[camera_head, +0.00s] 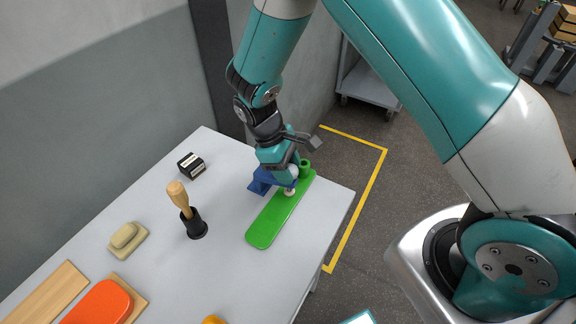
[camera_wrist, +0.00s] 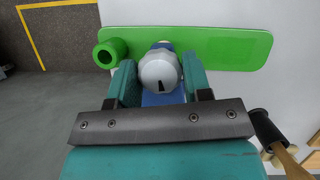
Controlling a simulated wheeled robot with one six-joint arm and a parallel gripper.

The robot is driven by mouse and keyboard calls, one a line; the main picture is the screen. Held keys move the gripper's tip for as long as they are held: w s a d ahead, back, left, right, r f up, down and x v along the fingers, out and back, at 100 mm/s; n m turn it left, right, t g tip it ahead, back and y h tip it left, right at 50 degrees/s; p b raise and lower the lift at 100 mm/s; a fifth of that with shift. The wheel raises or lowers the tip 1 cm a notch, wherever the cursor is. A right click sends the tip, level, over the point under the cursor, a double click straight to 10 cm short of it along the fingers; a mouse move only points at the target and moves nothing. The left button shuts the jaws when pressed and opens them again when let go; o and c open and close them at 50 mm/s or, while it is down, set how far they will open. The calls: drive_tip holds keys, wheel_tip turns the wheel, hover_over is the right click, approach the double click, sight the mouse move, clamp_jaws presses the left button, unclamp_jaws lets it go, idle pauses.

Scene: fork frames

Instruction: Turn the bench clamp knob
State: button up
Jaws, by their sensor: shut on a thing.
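The bench clamp knob is a light grey, ridged cap with a dark mark on its face, and it shows in the wrist view (camera_wrist: 159,72). In the head view my gripper mostly hides it. My gripper (camera_wrist: 157,82) has one teal finger on each side of the knob and is shut on it. In the head view my gripper (camera_head: 291,176) reaches down over the clamp. The blue clamp body (camera_head: 259,185) sits at the edge of a long green board (camera_head: 270,221) on the table. A green cylinder (camera_head: 305,169) stands at the board's far end.
The grey table (camera_head: 222,262) also holds a wooden-handled tool in a black holder (camera_head: 196,229), a dark box (camera_head: 191,165), a beige block (camera_head: 127,238) and an orange piece (camera_head: 99,304). The table's right edge is close to the board. Yellow floor tape (camera_head: 370,198) lies beyond.

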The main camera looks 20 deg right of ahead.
drive_tip(key=shift+s+f+n+t+h, duration=0.15)
drive_tip(key=shift+n+t+h, duration=0.25)
drive_tip(key=shift+n, duration=1.1)
drive_tip(key=o, duration=0.9)
drive_tip(key=b+v, duration=0.2)
drive_tip(key=v, duration=1.5)
drive_tip(key=shift+a+r, duration=0.1)
drive_tip(key=shift+r, duration=0.15)
